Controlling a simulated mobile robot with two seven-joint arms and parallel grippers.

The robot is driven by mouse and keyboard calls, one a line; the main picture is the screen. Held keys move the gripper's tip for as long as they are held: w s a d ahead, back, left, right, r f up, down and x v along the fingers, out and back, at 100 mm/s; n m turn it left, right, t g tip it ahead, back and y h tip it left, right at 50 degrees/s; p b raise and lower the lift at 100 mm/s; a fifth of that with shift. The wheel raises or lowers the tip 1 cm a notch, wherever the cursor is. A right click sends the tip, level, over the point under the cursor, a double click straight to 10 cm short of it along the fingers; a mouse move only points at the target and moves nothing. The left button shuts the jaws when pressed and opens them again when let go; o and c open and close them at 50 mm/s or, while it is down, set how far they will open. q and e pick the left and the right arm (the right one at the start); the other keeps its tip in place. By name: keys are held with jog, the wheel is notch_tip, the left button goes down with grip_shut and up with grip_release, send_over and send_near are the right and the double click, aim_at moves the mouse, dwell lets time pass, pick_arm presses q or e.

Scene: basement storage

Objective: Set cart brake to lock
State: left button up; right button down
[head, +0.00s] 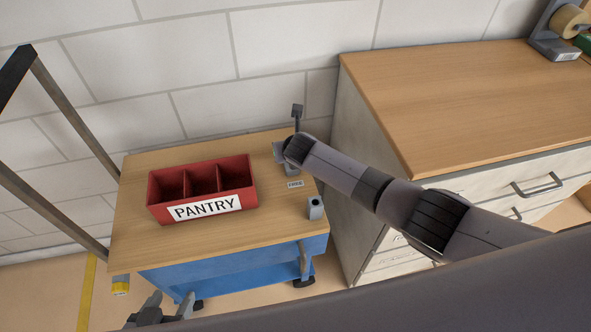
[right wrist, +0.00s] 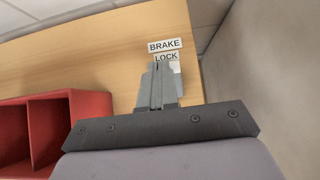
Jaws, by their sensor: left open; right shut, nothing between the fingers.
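The cart (head: 190,245) has a wooden top and a blue body. A small FREE label (head: 295,184) lies near its right edge. A dark upright post with a square head (head: 297,110) rises at the back right corner; I cannot tell whether it is the brake lever. The right wrist view shows BRAKE (right wrist: 164,45) and LOCK (right wrist: 166,57) labels just beyond the fingertips. My right gripper (right wrist: 160,85) is shut and empty over the cart top and hides what is beneath it; the arm partly covers it in the head view (head: 279,152). My left gripper (head: 167,307) is open, low in front of the cart.
A red PANTRY tray (head: 203,188) with compartments sits on the cart, left of my right gripper. A small grey holder (head: 315,208) stands at the cart's right edge. A wooden-topped drawer cabinet (head: 460,110) stands close on the right. A block wall is behind.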

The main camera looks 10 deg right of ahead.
pick_arm(q)
jog(key=shift+f+b, duration=0.7)
jog(key=shift+f, duration=0.15)
pick_arm(e)
jog(key=shift+w, duration=1)
jog(key=shift+w+r, duration=0.1)
